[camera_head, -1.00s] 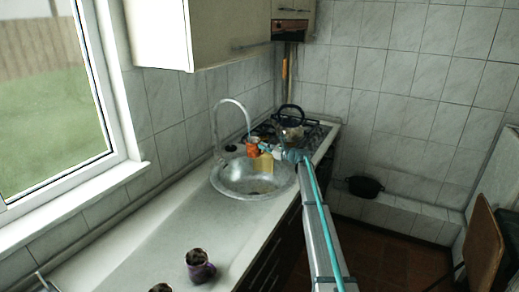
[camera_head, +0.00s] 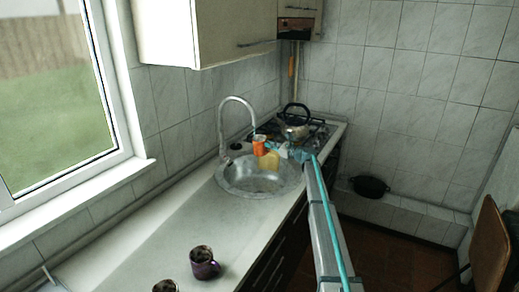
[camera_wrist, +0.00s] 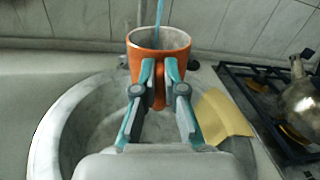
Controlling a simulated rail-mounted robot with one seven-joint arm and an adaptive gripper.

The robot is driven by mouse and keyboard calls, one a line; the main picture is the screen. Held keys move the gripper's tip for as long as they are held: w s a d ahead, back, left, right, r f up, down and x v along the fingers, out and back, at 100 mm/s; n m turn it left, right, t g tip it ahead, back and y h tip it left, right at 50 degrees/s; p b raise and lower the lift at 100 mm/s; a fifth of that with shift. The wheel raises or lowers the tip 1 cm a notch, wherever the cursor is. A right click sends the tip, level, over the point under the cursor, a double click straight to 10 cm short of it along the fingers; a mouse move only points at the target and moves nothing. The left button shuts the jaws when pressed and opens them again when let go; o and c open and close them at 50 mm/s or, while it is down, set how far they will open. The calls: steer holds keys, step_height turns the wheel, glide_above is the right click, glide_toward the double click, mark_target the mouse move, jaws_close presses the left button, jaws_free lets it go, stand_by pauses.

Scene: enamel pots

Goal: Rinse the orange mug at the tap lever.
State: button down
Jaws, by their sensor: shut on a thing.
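The orange mug (camera_wrist: 150,68) is upright in my gripper (camera_wrist: 161,70), whose two fingers are shut on its near side, apparently at the handle. A thin blue stream (camera_wrist: 159,14) comes down into its open top. In the head view the orange mug (camera_head: 259,147) is under the end of the curved tap (camera_head: 222,120), above the sink, with my gripper (camera_head: 275,149) at its right. I cannot clearly make out the tap lever; a small dark part near the tap's base is too small to tell.
The round metal sink (camera_head: 228,184) is below the mug. A yellow piece (camera_wrist: 222,117) lies at the sink's right side. A stove with a kettle (camera_head: 293,124) stands beyond. Dark mugs (camera_head: 203,262) stand on the near counter; the counter between is clear.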

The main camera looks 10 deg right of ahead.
steer(key=shift+a, duration=0.3)
steer(key=shift+s, duration=0.1)
steer(key=s, duration=0.8)
steer(key=shift+b, duration=0.45)
steer(key=shift+r, duration=0.15)
stand_by(1.3)
steer(key=s+r+p, duration=0.1)
steer(key=s+r, duration=0.3)
steer(key=s, duration=0.1)
stand_by(0.4)
steer(key=shift+a, duration=0.1)
stand_by(0.4)
